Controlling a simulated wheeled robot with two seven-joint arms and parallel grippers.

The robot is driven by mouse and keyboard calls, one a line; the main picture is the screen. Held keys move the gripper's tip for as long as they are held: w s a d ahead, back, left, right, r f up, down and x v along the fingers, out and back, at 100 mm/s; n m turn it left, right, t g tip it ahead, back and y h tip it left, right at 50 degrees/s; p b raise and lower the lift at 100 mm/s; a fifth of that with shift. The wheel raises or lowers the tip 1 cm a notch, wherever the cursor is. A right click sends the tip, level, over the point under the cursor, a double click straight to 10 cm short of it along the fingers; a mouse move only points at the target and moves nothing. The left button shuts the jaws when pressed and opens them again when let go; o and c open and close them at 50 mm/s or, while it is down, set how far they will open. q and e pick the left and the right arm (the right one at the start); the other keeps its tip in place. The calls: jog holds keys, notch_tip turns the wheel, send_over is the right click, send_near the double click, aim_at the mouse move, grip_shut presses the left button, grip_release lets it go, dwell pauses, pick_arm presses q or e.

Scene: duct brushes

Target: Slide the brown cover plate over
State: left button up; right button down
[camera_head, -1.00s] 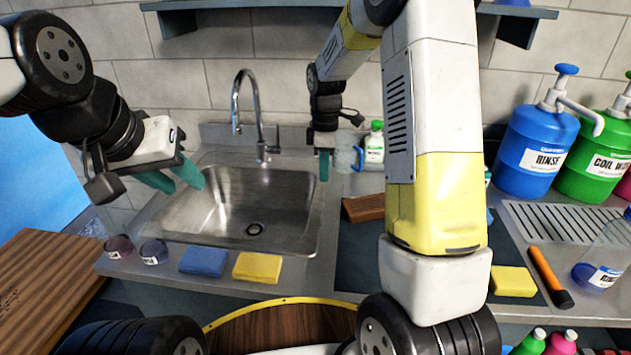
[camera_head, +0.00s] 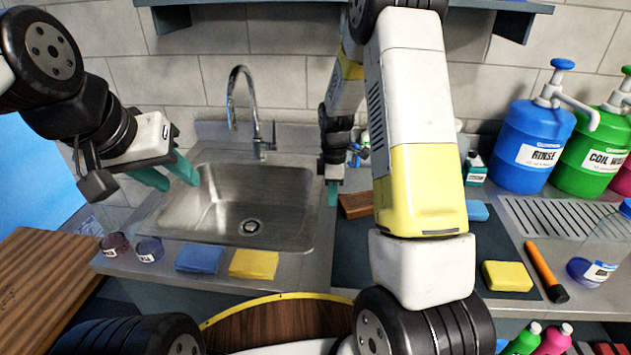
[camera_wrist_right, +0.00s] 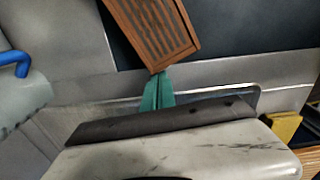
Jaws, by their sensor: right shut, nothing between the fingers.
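The brown cover plate (camera_head: 355,205) is slatted and lies on the dark mat right of the sink, partly hidden behind my right arm. In the right wrist view it (camera_wrist_right: 155,28) shows at the top, with one corner pointing at my fingers. My right gripper (camera_head: 333,193) is shut and empty, at the plate's left side by the sink rim. Its teal fingertips (camera_wrist_right: 158,82) are right at the plate's corner; I cannot tell whether they touch. My left gripper (camera_head: 168,175) is open and empty over the left side of the sink.
The steel sink (camera_head: 235,210) lies left of the plate. A blue sponge (camera_head: 199,258) and a yellow sponge (camera_head: 254,264) lie on its front ledge. Another yellow sponge (camera_head: 507,276) and an orange-handled tool (camera_head: 546,270) lie at the right. Large jugs (camera_head: 537,140) stand behind.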

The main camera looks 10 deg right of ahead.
jog(key=shift+d, duration=0.1)
jog(key=shift+s+d, duration=0.2)
jog(key=shift+d, duration=0.7)
